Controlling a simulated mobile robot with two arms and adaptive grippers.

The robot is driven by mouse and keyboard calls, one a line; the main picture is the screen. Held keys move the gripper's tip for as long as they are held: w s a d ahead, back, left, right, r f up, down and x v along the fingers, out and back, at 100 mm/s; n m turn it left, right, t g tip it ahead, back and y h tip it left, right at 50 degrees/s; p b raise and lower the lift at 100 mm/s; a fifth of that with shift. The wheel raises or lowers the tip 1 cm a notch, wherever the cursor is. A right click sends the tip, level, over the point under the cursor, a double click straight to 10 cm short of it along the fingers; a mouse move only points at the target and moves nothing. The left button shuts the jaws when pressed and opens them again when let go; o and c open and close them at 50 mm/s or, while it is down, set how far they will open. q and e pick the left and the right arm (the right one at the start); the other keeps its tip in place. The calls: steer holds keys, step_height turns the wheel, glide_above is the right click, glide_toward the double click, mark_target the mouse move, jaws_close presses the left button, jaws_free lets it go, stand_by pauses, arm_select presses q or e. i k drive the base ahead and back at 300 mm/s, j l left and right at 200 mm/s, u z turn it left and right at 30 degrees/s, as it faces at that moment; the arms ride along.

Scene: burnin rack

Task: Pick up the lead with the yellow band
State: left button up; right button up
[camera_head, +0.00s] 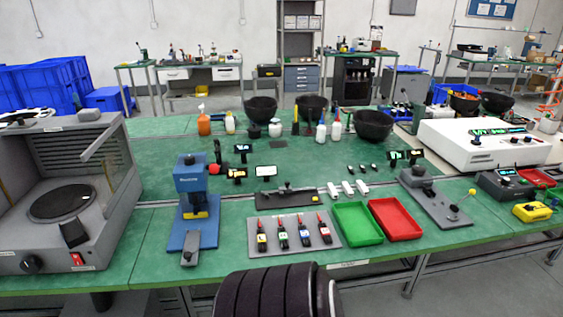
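Several short black leads with red tips lie side by side on a grey mat (335,240) near the front edge of the green bench. The leftmost lead (262,237) shows a yellow band near its lower end. The lead beside it (282,236) has a small pale or greenish band, too small to tell for sure. The rightmost lead (324,231) has a red band. Neither of my grippers is in view.
A green tray (357,240) and a red tray (397,236) stand right of the mat. A blue press (191,178) stands left of it, with a grey oven-like machine (122,185) further left. A dark bar fixture (288,204) lies behind the leads.

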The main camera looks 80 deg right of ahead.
mark_target(262, 236)
steer(key=z, duration=2.8)
